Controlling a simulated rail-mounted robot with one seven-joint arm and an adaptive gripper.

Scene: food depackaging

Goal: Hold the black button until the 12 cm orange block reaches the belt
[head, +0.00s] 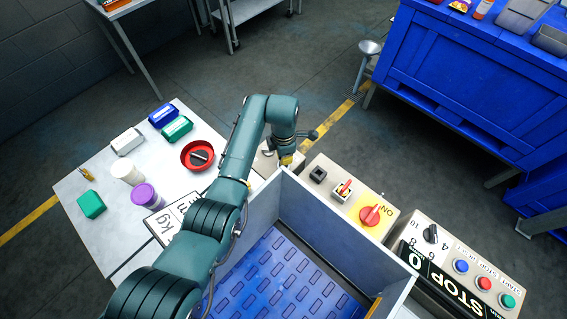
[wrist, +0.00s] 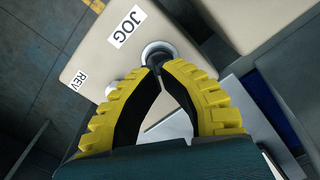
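My gripper (head: 287,160) is over a beige control box (head: 265,161) in the head view. In the wrist view its yellow-ribbed fingers (wrist: 155,72) meet at the tips, shut and empty. The tips are at the black button (wrist: 157,52) in its pale ring, beside the JOG label; whether it is pressed down cannot be told. The blue slotted belt (head: 283,282) lies between grey walls. A narrow orange piece (head: 374,307) shows at the bottom right by the wall, mostly hidden; I cannot tell if it is the 12 cm block.
A pale button (wrist: 114,89) sits near the REV label. Right of my gripper is a panel with a red ON knob (head: 371,215), then a STOP panel (head: 440,278). The left table (head: 82,239) holds several containers and a red bowl (head: 198,156).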

